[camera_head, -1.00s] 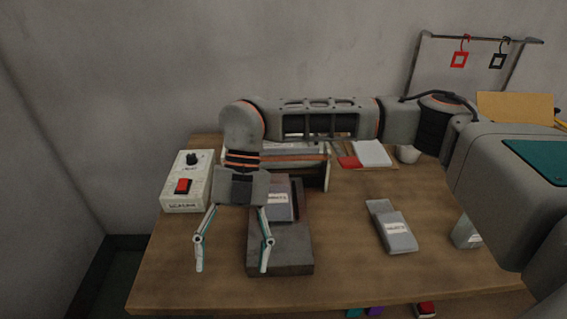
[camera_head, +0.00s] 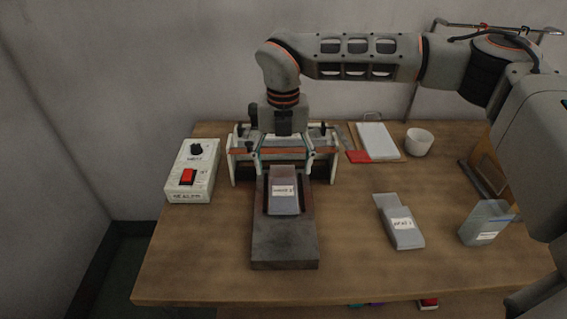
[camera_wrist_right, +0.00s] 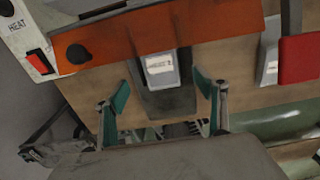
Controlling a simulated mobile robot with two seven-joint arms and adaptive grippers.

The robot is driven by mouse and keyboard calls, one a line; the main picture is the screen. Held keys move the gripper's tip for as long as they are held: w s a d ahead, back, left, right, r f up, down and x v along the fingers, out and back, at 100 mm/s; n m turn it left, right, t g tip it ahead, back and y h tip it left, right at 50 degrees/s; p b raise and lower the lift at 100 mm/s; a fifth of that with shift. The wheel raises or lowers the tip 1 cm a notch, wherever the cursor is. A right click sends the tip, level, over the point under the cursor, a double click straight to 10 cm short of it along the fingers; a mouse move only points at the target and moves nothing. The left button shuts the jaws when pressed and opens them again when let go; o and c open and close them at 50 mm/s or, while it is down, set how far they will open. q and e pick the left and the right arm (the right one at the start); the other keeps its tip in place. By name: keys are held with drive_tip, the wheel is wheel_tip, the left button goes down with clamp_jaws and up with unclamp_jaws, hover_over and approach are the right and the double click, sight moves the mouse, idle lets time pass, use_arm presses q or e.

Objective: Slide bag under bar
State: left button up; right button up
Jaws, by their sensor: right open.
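The bag (camera_head: 284,203), grey with a white label, lies on the dark grey block (camera_head: 285,248) in front of the sealer. Its far end is close to the orange bar (camera_head: 283,154); whether it reaches under the bar is hidden. The wrist view also shows the bag (camera_wrist_right: 160,72) beside the edge of the orange bar (camera_wrist_right: 180,30). My right gripper (camera_head: 284,166) is open and empty, pointing down at the bar, with one finger on each side of the bag's far end. It also shows in the wrist view (camera_wrist_right: 162,90). My left gripper is out of view.
A white control box (camera_head: 192,172) with a red switch stands left of the sealer. Another labelled bag (camera_head: 401,222) lies to the right, with a clear bag (camera_head: 486,224) beyond it. A white cup (camera_head: 419,142) and a white pad (camera_head: 377,140) sit at the back. The front table is clear.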

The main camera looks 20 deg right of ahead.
sight(283, 191)
drive_tip(key=shift+f, duration=3.9)
drive_tip(key=c, duration=1.2)
